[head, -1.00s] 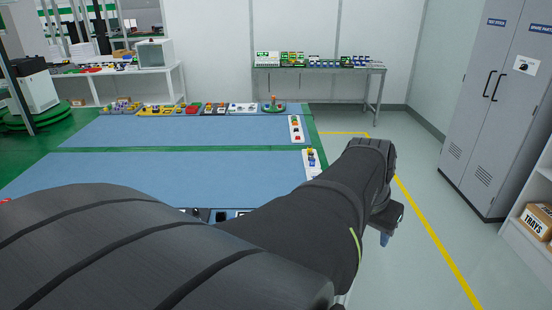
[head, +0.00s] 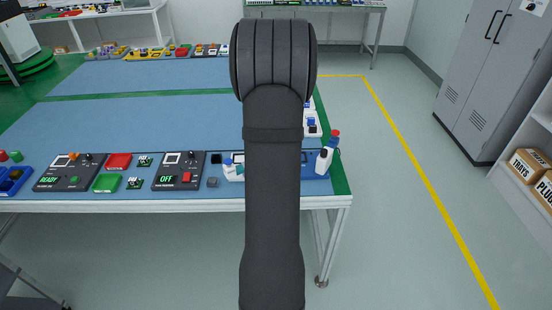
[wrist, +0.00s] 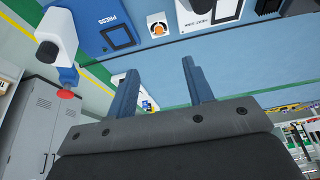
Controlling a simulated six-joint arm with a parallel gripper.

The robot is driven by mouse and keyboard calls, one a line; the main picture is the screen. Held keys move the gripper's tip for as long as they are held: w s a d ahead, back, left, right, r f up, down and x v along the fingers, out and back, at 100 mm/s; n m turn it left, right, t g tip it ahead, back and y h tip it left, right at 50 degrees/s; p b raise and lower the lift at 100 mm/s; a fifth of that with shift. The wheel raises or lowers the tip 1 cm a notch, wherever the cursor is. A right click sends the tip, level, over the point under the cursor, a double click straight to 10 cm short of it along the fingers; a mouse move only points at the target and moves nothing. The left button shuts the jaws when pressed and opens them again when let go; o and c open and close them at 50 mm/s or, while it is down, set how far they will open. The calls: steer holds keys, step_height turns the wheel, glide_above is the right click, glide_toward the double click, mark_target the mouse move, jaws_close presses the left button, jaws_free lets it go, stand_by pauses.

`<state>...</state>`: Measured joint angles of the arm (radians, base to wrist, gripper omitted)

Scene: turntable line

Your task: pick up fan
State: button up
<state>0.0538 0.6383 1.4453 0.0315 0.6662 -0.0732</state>
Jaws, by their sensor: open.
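My gripper (wrist: 160,75) shows in the wrist view with its two blue fingers spread and nothing between them. In the head view my own arm hides it. I cannot make out a fan for certain in either view. In the wrist view a small orange round part on a white square (wrist: 157,25) lies on the blue bench top beyond the fingertips, but I cannot tell what it is. A white device with a blue neck and red tip (wrist: 57,30) is at the upper left, apart from the fingers.
The blue bench (head: 150,122) has control panels (head: 68,175) along its front edge and a white-and-red upright device (head: 325,158) at its front right corner. The bench middle is clear. A grey cabinet (head: 490,85) stands at right, beyond open floor.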

steer(key=x, duration=1.2)
steer(key=shift+x, duration=2.7)
steer(key=shift+d, duration=0.15)
steer(key=shift+c, duration=0.2)
steer(key=c, duration=0.7)
